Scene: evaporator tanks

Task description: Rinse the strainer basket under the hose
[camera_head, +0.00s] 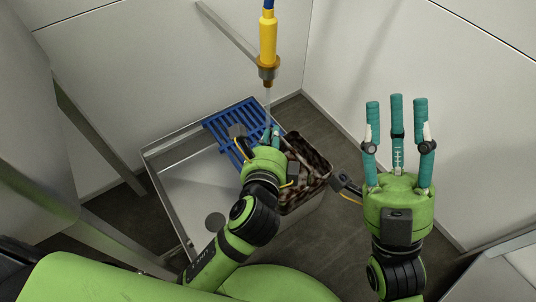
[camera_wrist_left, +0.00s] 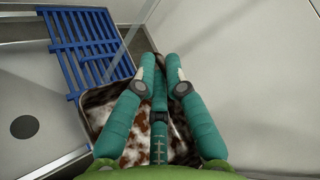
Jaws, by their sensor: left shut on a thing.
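The strainer basket (camera_head: 308,160) is a metal box with brown and white residue inside. It sits at the right side of the sink, and also shows in the left wrist view (camera_wrist_left: 105,97). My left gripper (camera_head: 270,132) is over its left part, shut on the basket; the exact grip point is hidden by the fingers. In the left wrist view the fingers (camera_wrist_left: 163,66) come together over the soiled interior. The yellow hose nozzle (camera_head: 267,45) hangs above, with a thin clear stream falling towards the left gripper. My right gripper (camera_head: 397,135) is open and empty, fingers spread.
The steel sink (camera_head: 185,190) has a round dark drain (camera_head: 215,221) and a blue slatted rack (camera_head: 222,122) across its back corner. Pale walls enclose the back and right. Dark floor shows between the basket and the right gripper.

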